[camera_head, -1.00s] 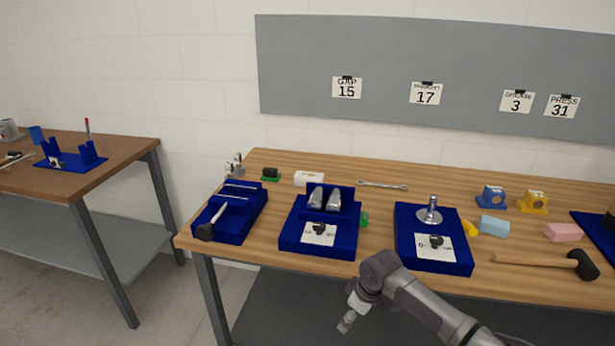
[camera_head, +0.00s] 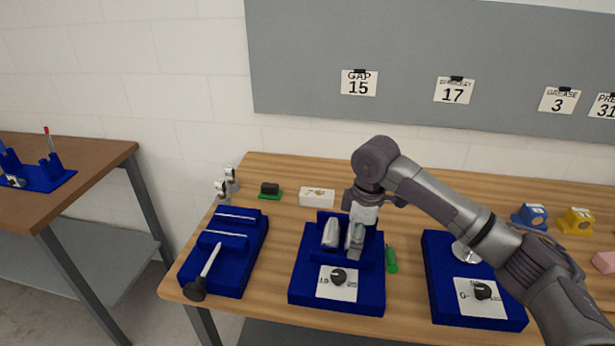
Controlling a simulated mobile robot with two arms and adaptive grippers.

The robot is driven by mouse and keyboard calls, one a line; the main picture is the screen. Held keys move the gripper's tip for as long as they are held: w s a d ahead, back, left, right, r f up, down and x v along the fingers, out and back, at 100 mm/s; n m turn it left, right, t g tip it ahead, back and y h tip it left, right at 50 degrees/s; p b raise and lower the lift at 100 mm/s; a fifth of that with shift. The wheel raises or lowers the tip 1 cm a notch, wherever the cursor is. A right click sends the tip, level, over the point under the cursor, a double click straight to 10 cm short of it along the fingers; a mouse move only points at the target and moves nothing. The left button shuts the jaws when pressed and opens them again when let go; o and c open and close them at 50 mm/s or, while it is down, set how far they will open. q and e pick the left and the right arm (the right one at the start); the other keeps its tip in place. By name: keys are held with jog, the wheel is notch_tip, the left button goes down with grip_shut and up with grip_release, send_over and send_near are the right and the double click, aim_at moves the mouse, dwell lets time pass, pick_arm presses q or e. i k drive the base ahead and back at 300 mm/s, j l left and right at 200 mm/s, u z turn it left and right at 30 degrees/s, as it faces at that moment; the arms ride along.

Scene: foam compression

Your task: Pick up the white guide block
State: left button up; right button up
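The white guide block (camera_head: 317,197) appears to be the small white block with a yellowish mark on top, lying at the back left of the wooden table. My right gripper (camera_head: 357,242) points down over the middle blue fixture (camera_head: 310,283), to the right of and nearer than the white block, apart from it. It overlaps the right one of two pale grey pieces on that fixture in the picture. Its fingertips blend with that piece, so I cannot tell whether they touch or how far they are open. My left gripper is not in view.
A blue tray (camera_head: 205,272) with white rods and a black-headed tool stands at left. A green-based black piece (camera_head: 270,191) lies left of the white block. A green cylinder (camera_head: 391,259) lies beside the middle fixture. Another blue fixture (camera_head: 437,267) stands right, partly behind my arm.

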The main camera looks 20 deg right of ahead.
aim_at(309, 195)
jog(key=i, duration=1.05)
